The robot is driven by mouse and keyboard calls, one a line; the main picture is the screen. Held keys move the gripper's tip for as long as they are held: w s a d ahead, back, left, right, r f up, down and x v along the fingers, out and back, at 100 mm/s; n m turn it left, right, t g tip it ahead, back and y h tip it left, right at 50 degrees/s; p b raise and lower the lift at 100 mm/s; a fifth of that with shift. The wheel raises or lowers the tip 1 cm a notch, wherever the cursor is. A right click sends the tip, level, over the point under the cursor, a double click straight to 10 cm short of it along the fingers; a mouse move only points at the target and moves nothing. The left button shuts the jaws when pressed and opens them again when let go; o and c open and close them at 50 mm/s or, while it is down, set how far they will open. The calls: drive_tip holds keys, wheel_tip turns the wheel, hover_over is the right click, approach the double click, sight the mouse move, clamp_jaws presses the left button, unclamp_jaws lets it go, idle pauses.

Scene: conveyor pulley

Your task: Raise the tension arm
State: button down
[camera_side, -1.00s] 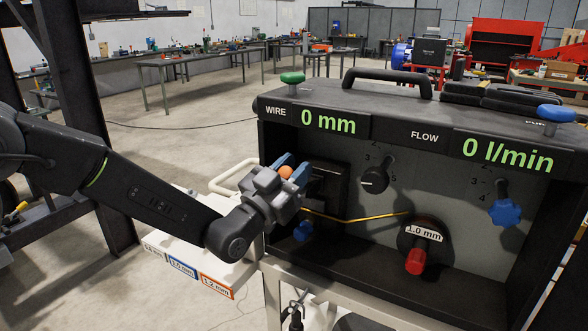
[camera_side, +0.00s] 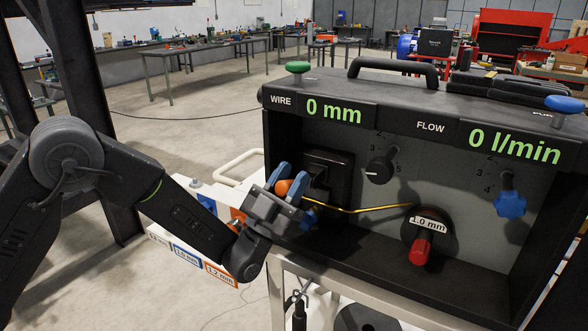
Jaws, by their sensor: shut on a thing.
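My gripper (camera_side: 284,180) is at the left front of the black machine case, its blue fingers pointing up. It is shut on an orange rounded knob (camera_side: 285,187), which shows between the fingers and seems to be the end of the tension arm. The rest of the tension arm is hidden behind my gripper and cannot be made out. The black drive block (camera_side: 331,167) is just right of my gripper. A yellow wire (camera_side: 375,209) runs from beside it to the roller marked 1.0 mm (camera_side: 428,224).
The case (camera_side: 360,258) is open at the front. A black dial (camera_side: 379,171), a blue knob (camera_side: 510,204) and a red knob (camera_side: 420,251) are farther right inside. Labelled white boxes (camera_side: 187,247) stand left of the case, below my arm. The displays read 0 mm and 0 l/min.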

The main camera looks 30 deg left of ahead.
sight(283, 195)
drive_tip(key=shift+f, duration=0.15)
drive_tip(key=c, duration=0.8)
unclamp_jaws()
drive_tip(key=shift+s, duration=0.1)
drive_tip(key=shift+s+f, duration=0.15)
drive_tip(key=shift+f, duration=0.1)
drive_tip(key=shift+v, duration=1.25)
wheel_tip(283, 195, up, 7)
drive_tip(key=shift+r, duration=0.1)
drive_tip(key=shift+c, duration=0.5)
